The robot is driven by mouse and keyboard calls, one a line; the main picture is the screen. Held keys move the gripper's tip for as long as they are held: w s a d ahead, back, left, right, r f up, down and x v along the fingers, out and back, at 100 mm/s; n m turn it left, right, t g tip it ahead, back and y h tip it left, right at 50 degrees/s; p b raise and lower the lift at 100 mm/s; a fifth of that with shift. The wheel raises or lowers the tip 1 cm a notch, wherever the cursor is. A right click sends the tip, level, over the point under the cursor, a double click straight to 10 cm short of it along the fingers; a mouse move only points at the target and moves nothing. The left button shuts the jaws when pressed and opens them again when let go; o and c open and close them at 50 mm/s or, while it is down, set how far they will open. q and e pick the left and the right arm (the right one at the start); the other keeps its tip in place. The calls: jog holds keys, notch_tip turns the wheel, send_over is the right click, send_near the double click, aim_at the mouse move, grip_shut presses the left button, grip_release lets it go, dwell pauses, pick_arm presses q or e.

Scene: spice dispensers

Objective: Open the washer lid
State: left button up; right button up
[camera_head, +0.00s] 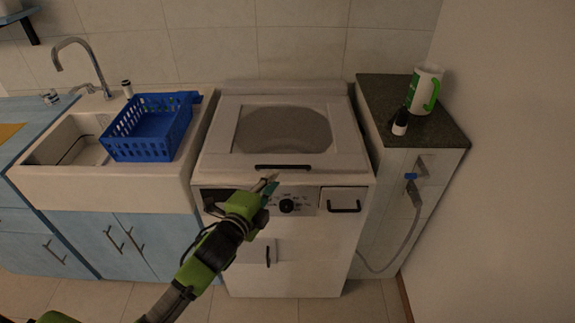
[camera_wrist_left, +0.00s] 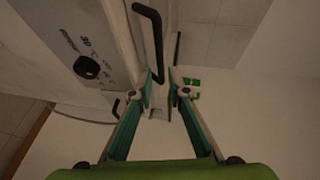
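The white washer (camera_head: 285,220) stands in the middle of the head view. Its lid (camera_head: 222,135) is shut, with a grey window (camera_head: 282,130) and a black bar handle (camera_head: 283,167) along the front edge. My left gripper (camera_head: 270,183) is just in front of and below the handle's left part. In the left wrist view the fingers (camera_wrist_left: 160,80) are apart, with nothing held between them. There the handle (camera_wrist_left: 153,40) lies ahead, one end appearing by the fingertips; I cannot tell whether they touch. My right gripper is not in view.
The control knob (camera_head: 287,205) and a drawer handle (camera_head: 344,207) are below the lid. A blue basket (camera_head: 150,127) stands by the sink at left. A white and green jug (camera_head: 425,90) and a small bottle (camera_head: 400,122) stand on the right counter. A hose (camera_head: 400,240) hangs at right.

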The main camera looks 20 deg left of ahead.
aim_at(284, 168)
pick_arm(q)
jog(key=x, duration=0.8)
jog(key=shift+w+d+p, duration=0.15)
jog(key=shift+w+p, duration=0.15)
jog(key=shift+p, duration=0.05)
grip_shut()
